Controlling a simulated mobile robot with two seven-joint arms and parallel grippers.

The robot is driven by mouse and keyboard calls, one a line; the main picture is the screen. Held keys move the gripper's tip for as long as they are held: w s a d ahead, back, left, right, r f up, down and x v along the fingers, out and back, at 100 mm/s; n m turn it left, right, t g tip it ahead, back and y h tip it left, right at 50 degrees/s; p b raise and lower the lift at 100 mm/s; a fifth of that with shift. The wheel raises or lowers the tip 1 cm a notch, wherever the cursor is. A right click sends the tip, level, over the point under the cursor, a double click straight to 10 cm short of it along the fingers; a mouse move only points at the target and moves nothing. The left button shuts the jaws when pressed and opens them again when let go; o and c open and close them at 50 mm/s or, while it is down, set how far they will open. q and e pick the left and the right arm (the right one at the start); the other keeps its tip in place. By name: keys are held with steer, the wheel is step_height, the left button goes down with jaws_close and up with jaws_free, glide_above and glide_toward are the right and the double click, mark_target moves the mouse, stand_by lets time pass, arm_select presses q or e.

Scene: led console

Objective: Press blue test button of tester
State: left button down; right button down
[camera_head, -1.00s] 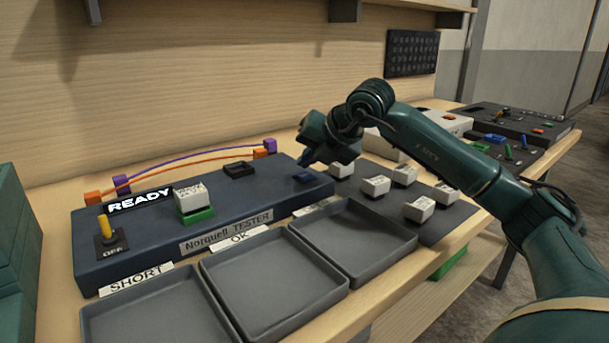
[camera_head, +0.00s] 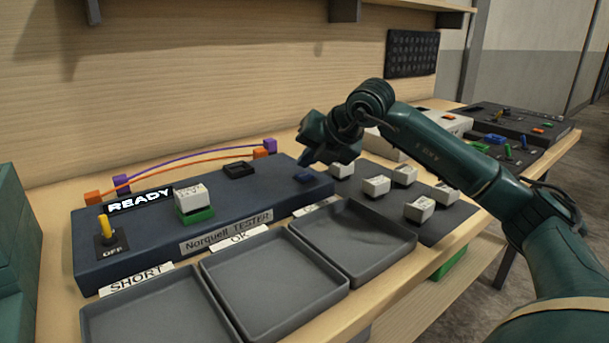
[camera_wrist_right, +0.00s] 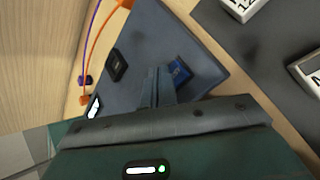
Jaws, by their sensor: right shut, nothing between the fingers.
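The tester (camera_head: 240,205) is a long dark blue box labelled "Norquell TESTER", with a lit "READY" display (camera_head: 140,201). Its blue test button (camera_head: 305,177) is on the top at the right end; it also shows in the right wrist view (camera_wrist_right: 180,70), beside the fingertips. My right gripper (camera_head: 305,159) points down just above and behind the button in the head view. Its fingers (camera_wrist_right: 158,76) are shut and empty. I cannot tell whether they touch the tester. My left gripper is out of view.
A white block on a green base (camera_head: 192,202) sits on the tester, near a yellow toggle (camera_head: 104,226) marked "OFF". Grey trays (camera_head: 277,320) line the front. Several white blocks (camera_head: 376,186) stand on a dark mat at right. Purple and orange wires (camera_head: 190,161) arch behind.

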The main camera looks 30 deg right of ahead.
mark_target(308, 177)
steer(key=shift+f+b, duration=0.4)
steer(key=shift+f, duration=0.05)
steer(key=shift+f+b, duration=0.45)
stand_by(0.6)
steer(key=shift+r, duration=0.1)
stand_by(0.3)
steer(key=shift+r+p, duration=0.7)
steer(key=shift+r, duration=0.05)
steer(key=shift+r, duration=0.1)
step_height(308, 177, up, 5)
steer(key=p, duration=0.4)
stand_by(0.6)
